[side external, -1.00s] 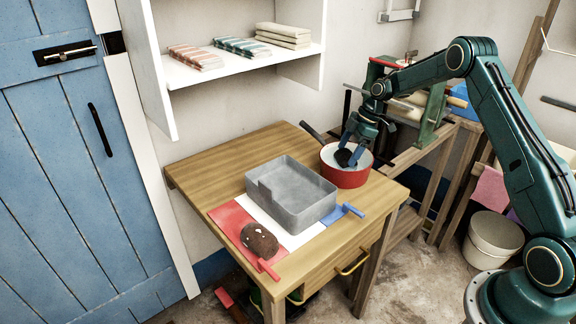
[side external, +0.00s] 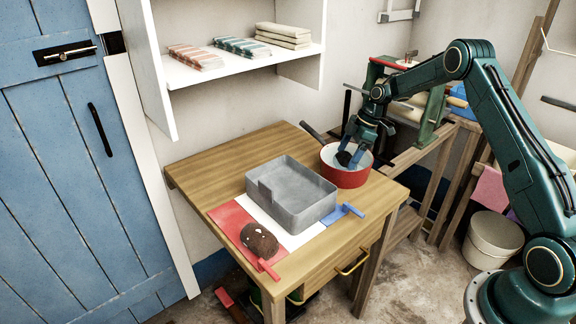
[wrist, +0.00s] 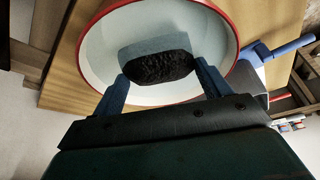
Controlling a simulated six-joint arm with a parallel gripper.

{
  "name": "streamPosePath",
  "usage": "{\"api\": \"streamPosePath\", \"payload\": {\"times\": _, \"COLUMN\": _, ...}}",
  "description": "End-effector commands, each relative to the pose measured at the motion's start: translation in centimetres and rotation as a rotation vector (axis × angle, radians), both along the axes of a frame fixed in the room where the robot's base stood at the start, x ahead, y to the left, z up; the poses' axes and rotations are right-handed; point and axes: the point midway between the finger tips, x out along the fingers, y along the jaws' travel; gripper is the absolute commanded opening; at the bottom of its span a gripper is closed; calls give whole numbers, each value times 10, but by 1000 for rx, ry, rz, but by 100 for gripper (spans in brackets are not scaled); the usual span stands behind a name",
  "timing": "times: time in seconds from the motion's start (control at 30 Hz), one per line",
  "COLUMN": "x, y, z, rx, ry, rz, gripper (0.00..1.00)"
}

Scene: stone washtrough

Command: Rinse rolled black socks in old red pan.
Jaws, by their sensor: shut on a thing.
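The rolled black socks (wrist: 155,68) are a dark, rough bundle between the fingers of my gripper (wrist: 160,82) in the wrist view. My gripper (side external: 351,150) is shut on them. The socks (side external: 344,158) show in the side view inside the mouth of the old red pan (side external: 346,179). The pan has a red outside, a pale inside and a dark handle toward the back left. In the wrist view the pan's rim (wrist: 236,50) surrounds the socks. The inside looks pale blue-grey, perhaps water, and part of the socks' far side looks bluish, as if under it.
A grey stone trough (side external: 290,205) stands left of the pan on the wooden table (side external: 215,165). A red, white and blue cloth (side external: 234,217) lies under it, with a brown lump (side external: 259,240) on the red part. A shelf (side external: 235,65) with folded cloths hangs above.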

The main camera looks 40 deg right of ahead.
Motion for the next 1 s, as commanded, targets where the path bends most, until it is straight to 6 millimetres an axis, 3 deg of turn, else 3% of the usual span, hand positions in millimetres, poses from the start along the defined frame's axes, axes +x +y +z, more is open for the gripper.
{"api": "streamPosePath", "payload": {"times": 1.0, "x": 0, "y": 0, "z": 16, "rx": 0, "ry": -1, "rz": 0, "gripper": 51}}
